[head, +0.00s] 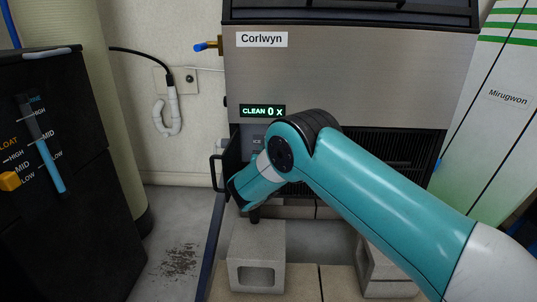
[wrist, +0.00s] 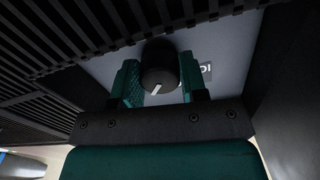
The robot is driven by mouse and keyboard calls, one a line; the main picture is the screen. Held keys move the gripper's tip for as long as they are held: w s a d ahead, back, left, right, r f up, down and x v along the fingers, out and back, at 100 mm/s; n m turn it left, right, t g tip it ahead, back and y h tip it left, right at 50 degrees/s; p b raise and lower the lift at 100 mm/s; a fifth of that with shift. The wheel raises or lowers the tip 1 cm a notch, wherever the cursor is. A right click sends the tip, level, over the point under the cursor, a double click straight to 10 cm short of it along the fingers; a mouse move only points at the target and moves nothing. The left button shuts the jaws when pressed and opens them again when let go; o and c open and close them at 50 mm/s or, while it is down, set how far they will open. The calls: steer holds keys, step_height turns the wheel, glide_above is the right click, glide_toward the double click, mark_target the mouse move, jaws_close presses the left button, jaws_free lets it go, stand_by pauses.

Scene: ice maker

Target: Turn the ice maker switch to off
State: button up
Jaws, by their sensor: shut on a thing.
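The ice maker (head: 350,80) is a steel cabinet labelled Corlwyn, with a small display (head: 263,111) reading "CLEAN 0 x". Its switch (wrist: 158,68) is a round black knob with a white pointer mark, seen in the wrist view on a grey panel. My gripper (wrist: 158,82) has its two green fingers on either side of the knob and is shut on it. The pointer mark slants down and left in that view. Part of a label shows right of the knob; the rest is hidden. In the head view my arm hides the gripper and knob.
A small black door (head: 221,172) with a handle stands open left of my arm. Concrete blocks (head: 257,255) stand under the machine. A black unit (head: 65,170) with sliders is at the left. Black slats (wrist: 60,40) lie close left of my gripper.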

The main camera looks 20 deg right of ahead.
steer(key=n, duration=0.4)
steer(key=shift+p, duration=0.4)
steer(key=shift+n+p, duration=0.35)
steer(key=shift+n, duration=1.65)
steer(key=o, duration=0.9)
